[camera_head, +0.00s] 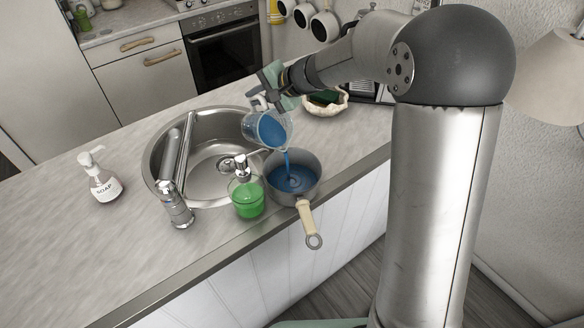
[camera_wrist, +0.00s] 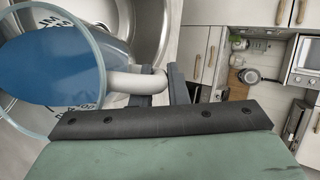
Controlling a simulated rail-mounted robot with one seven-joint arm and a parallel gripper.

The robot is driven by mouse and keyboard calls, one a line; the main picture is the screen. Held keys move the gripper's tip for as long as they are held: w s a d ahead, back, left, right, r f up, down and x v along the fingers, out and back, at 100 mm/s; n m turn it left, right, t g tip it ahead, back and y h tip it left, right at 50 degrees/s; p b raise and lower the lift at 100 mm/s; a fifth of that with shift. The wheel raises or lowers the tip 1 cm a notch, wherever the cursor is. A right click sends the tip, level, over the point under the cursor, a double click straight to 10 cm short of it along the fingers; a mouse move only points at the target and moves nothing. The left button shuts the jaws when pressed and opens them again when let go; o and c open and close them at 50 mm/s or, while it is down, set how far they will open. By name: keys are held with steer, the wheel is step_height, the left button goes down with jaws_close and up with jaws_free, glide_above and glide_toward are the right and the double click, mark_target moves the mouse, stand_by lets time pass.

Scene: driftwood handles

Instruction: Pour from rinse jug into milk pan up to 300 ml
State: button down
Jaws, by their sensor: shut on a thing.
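The rinse jug (camera_head: 266,128) is clear and holds blue liquid. It is tilted, and a blue stream falls from it into the milk pan (camera_head: 312,163). The pan is grey with a cream handle pointing to the front, and blue liquid lies in it; its level in millilitres cannot be read. My gripper (camera_head: 262,99) is shut on the jug's handle, above and behind the pan. In the wrist view the jug (camera_wrist: 75,70) fills the left side, with its pale handle between my fingers (camera_wrist: 160,88). Printed marks on the jug are not readable.
A green soap dispenser (camera_head: 247,198) stands close left of the pan. The steel sink (camera_head: 155,165) and tap (camera_head: 175,205) lie further left, with a white soap bottle (camera_head: 104,182) beyond. A shell-like dish (camera_head: 326,106) with a sponge is behind the pan. The counter's front edge is near.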

steer(key=shift+s+d+t+y+b, duration=0.4)
steer(key=shift+s+t+b, duration=0.1)
steer(key=shift+b, duration=1.8)
steer(key=shift+s+d+r+n+t+y+b, duration=0.25)
steer(key=shift+s+r+y+b, duration=0.2)
steer(key=shift+b, duration=0.75)
steer(key=shift+s+d+r+n+t+y+b, duration=0.15)
steer(key=shift+s+d+r+t+y+b, duration=0.25)
steer(key=shift+b, duration=0.75)
